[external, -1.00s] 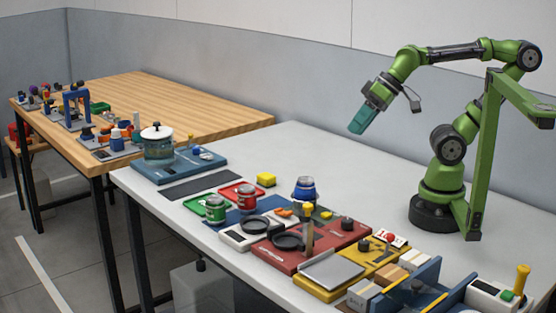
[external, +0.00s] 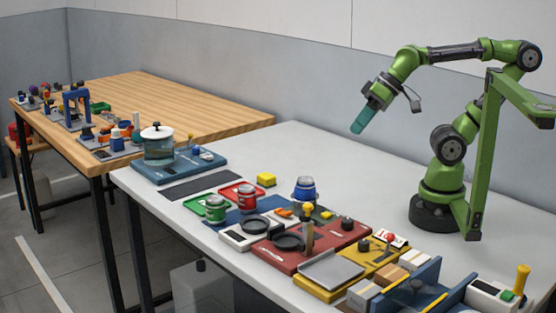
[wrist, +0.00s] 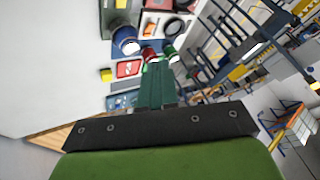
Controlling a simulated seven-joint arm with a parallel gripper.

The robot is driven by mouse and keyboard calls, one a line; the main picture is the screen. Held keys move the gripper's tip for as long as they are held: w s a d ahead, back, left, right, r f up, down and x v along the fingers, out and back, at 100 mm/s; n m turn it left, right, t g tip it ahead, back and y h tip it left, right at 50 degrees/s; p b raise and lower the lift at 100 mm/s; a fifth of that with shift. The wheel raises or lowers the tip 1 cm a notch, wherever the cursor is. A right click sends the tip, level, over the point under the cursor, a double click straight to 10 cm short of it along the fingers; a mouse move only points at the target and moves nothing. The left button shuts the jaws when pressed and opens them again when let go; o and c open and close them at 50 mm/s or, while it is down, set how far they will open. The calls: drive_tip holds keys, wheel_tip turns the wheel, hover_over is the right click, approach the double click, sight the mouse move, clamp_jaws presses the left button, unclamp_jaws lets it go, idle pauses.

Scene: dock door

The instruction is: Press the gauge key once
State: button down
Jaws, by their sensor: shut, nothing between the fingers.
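My gripper (external: 358,127) is shut and empty. It hangs in the air above the back part of the white table, pointing down and to the left, well apart from everything on it. In the wrist view its teal fingers (wrist: 156,85) are together. I cannot tell for sure which part is the gauge key. A white unit with a green button (external: 507,295) and a yellow handle stands at the front right. A red button (external: 389,237) sits on a small white unit near the yellow panel.
Red (external: 296,258) and yellow (external: 325,292) panels, a blue divider (external: 430,272), green (external: 215,209) and red (external: 246,197) cans and a glass pot (external: 158,146) crowd the table's front. The back (external: 320,150) is clear. A wooden table (external: 190,100) adjoins at left.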

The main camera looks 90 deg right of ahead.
idle(0.8)
drive_tip(key=m+g+y, duration=0.6)
drive_tip(key=m+y, duration=0.1)
drive_tip(key=m, duration=1.8)
hover_over(326, 212)
wheel_tip(326, 212, down, 12)
drive_tip(key=shift+r, duration=0.15)
drive_tip(key=shift+d, duration=0.1)
drive_tip(key=shift+f, duration=4.4)
